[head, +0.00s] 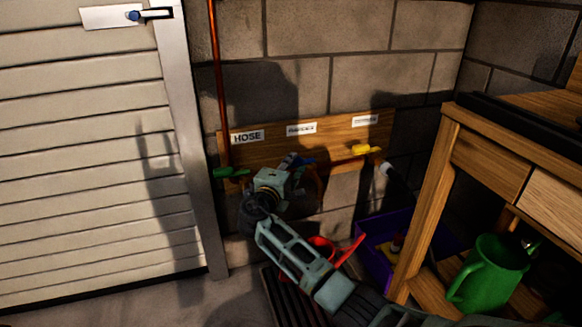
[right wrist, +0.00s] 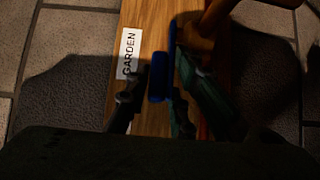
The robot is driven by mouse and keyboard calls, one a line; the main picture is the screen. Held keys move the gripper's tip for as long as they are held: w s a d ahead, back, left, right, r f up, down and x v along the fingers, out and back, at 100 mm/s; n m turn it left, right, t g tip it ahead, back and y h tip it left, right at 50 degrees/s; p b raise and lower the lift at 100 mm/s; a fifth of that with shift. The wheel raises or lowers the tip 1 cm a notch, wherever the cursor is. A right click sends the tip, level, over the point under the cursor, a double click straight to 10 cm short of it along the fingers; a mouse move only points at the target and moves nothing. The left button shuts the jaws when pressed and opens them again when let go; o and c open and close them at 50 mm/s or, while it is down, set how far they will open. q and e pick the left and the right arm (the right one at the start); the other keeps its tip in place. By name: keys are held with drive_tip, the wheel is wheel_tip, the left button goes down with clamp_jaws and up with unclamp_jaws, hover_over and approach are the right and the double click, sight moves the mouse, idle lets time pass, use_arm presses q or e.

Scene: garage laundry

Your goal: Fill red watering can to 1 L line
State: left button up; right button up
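The red watering can (head: 320,246) is low by the wall, partly hidden behind my right arm; its fill line and water level cannot be seen. A blue tap handle (head: 305,160) is at the middle of the wooden board, under the GARDEN label. My right gripper (head: 291,168) is at this handle. In the right wrist view the blue handle (right wrist: 158,78) shows between the two separated fingers (right wrist: 153,100), with a small gap on the left side. A brass-coloured tap body (right wrist: 204,30) is beside it. My left gripper is not in view.
A green handle (head: 230,172) is under the HOSE label, and a yellow handle (head: 361,150) is at right. A purple bin (head: 372,262) stands by the wall. A wooden workbench (head: 432,190) with a green can (head: 490,272) on its shelf blocks the right. A slatted door is left.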

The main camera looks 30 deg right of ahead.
drive_tip(key=o, duration=0.3)
drive_tip(key=shift+r, duration=0.35)
drive_tip(key=shift+f, duration=0.15)
drive_tip(key=v, duration=1.2)
drive_tip(key=shift+c, duration=0.4)
